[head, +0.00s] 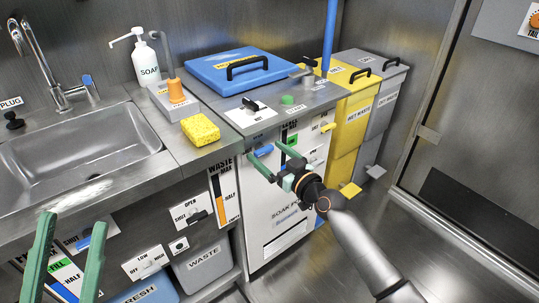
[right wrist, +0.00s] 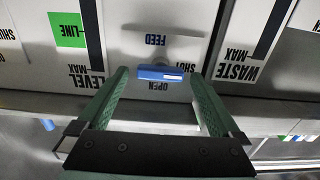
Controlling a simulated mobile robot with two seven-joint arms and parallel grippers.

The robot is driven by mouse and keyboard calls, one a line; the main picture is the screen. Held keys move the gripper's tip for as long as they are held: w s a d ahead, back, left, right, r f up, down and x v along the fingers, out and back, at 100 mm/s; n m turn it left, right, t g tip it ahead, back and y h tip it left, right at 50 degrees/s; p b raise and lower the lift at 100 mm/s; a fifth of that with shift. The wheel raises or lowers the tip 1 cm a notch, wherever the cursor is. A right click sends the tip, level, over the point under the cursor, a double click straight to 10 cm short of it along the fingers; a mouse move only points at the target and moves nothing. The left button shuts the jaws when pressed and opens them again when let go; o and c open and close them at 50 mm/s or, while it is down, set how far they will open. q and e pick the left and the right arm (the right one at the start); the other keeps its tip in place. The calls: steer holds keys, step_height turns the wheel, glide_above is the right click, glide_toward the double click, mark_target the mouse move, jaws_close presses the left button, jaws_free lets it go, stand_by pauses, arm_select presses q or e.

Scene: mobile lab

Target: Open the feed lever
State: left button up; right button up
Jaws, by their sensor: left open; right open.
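The feed lever has a blue handle (right wrist: 160,73), seen in the right wrist view on a pale panel marked FEED, SHUT and OPEN, with the words upside down. The handle lies crosswise between the two green fingers of my right gripper (right wrist: 161,76), which is open with a gap on each side of it. I cannot tell which word it points to. In the head view my right gripper (head: 264,151) reaches the front of the soak cabinet (head: 280,225), around the blue handle. My left gripper (head: 73,222) is open and empty at the lower left, before the sink counter.
The sink (head: 80,145), a yellow sponge (head: 200,129) and a soap bottle (head: 146,64) are on the left. Other levers sit under the sink.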

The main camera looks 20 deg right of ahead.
steer(key=shift+c, duration=0.2)
steer(key=c, duration=1.3)
arm_select(q)
steer(key=shift+r, duration=0.2)
arm_select(e)
steer(key=shift+d+m, duration=0.1)
steer(key=shift+m, duration=1.9)
steer(key=o, duration=1.3)
steer(key=shift+o, duration=0.2)
arm_select(q)
steer(key=shift+w+a+f+n+y+p, duration=0.15)
steer(key=shift+w+f+n+y+p, duration=0.15)
steer(key=shift+w+n+y+p, duration=0.35)
steer(key=shift+w+a+f+n+y+p, duration=0.1)
steer(key=shift+w+f+n+y+p, duration=0.35)
steer(key=shift+y, duration=0.4)
arm_select(e)
steer(key=v, duration=1.2)
steer(key=shift+s, duration=0.25)
